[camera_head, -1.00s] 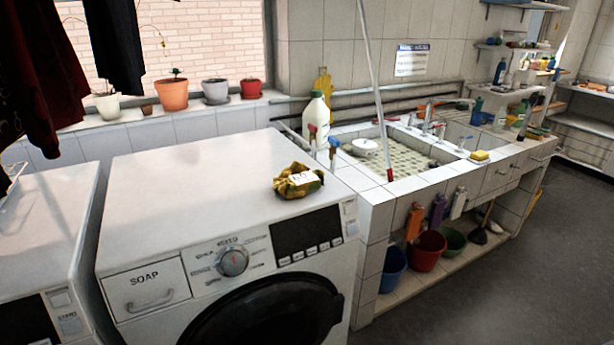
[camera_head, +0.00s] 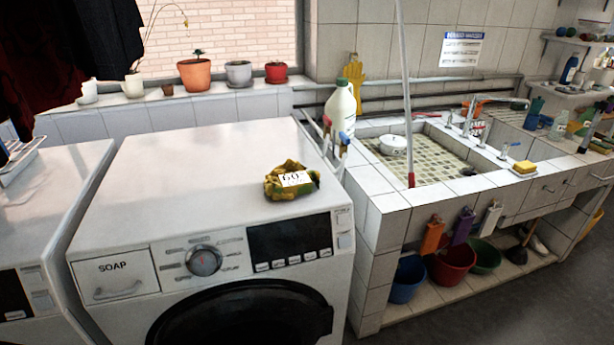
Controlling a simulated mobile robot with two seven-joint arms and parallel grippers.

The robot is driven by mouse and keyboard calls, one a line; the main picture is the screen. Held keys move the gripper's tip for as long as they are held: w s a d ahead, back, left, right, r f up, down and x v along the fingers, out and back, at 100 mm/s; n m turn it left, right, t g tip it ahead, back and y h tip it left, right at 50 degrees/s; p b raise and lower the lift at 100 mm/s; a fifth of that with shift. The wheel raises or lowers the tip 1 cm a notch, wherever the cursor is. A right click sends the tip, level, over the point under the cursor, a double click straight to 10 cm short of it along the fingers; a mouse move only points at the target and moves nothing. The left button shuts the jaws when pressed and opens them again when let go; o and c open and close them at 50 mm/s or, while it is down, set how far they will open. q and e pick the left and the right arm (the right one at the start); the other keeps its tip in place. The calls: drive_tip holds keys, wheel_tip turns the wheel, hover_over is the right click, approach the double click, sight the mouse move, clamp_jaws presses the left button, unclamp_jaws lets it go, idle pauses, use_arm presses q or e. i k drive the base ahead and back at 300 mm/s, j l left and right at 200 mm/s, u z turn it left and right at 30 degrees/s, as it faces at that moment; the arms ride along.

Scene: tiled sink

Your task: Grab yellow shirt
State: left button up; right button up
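A crumpled yellow and dark patterned cloth, seemingly the yellow shirt (camera_head: 283,190), lies bunched on top of the white washing machine (camera_head: 180,190), near its front right edge. A white label with dark marks sits on the cloth. No gripper touches it. Neither of my grippers shows in the head view, so their state is hidden.
A tiled sink (camera_head: 385,210) stands right of the machine, with a white bottle (camera_head: 341,108) at its left corner. A thin pole (camera_head: 406,90) stands upright there. Flower pots (camera_head: 194,75) line the sill behind. Dark clothes (camera_head: 95,40) hang upper left. The machine top around the cloth is clear.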

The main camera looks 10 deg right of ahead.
sight(289, 179)
drive_tip(key=i+l, duration=0.1)
drive_tip(key=l, duration=0.4)
drive_tip(key=i+l, duration=0.1)
drive_tip(key=l, duration=0.95)
drive_tip(key=i+l, duration=0.15)
drive_tip(key=l, duration=0.4)
